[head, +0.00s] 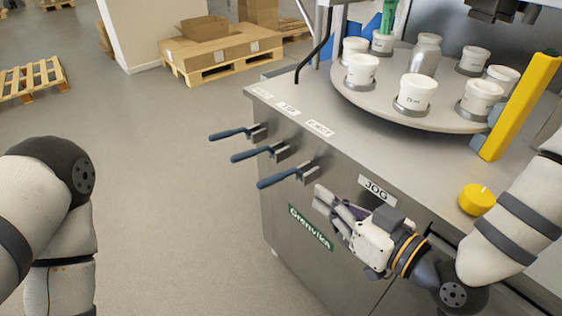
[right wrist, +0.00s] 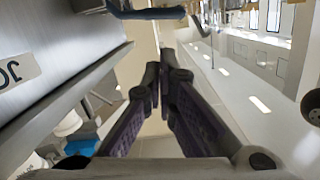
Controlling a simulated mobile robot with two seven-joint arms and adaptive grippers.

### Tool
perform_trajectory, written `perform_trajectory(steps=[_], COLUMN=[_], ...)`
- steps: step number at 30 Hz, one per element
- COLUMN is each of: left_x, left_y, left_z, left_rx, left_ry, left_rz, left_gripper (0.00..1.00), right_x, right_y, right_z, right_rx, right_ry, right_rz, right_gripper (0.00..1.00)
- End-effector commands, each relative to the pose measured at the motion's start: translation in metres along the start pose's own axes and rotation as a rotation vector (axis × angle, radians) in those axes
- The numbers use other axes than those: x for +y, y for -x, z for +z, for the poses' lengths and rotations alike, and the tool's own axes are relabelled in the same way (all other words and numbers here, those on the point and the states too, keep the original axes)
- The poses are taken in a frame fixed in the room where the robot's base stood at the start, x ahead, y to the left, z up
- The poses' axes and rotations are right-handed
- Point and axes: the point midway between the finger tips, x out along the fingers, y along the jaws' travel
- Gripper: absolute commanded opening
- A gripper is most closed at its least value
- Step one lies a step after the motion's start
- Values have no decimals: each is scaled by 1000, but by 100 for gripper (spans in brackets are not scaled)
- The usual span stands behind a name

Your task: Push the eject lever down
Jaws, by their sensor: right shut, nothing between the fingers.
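Three levers with blue handles stick out from the machine's front in the head view: a far one (head: 228,133), a middle one (head: 250,154) and a near one (head: 278,180). All three handles point left and look roughly level. My right gripper (head: 322,198) is shut and empty, just right of the near lever and slightly lower. In the right wrist view its fingertips (right wrist: 163,72) are together, and a blue lever handle (right wrist: 150,13) shows beyond them. My left gripper is out of view.
A round turntable (head: 375,106) on the machine top carries several white cups and a metal jar (head: 425,55). A yellow knob (head: 476,199) and a yellow post (head: 520,105) stand at right. A JOG label (head: 376,190) is near my right wrist. Floor left of the levers is clear.

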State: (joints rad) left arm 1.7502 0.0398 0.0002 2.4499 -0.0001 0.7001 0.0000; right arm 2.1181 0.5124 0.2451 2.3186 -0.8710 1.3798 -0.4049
Motion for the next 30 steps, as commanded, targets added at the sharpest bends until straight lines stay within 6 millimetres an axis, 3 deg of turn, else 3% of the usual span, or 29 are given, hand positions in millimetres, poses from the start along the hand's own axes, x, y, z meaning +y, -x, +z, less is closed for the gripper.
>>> perform_trajectory(steps=[4,16,30], left_x=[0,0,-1], left_y=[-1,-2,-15], left_z=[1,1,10], left_rx=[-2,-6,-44], left_ry=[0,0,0], left_rz=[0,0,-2], left_gripper=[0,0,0], right_x=[1,1,0], right_y=[-2,-11,-106], right_z=[-24,-24,-26], right_rx=[85,87,81], right_ry=[32,35,29], right_rz=[-11,-13,-11], right_gripper=[0,0,0])
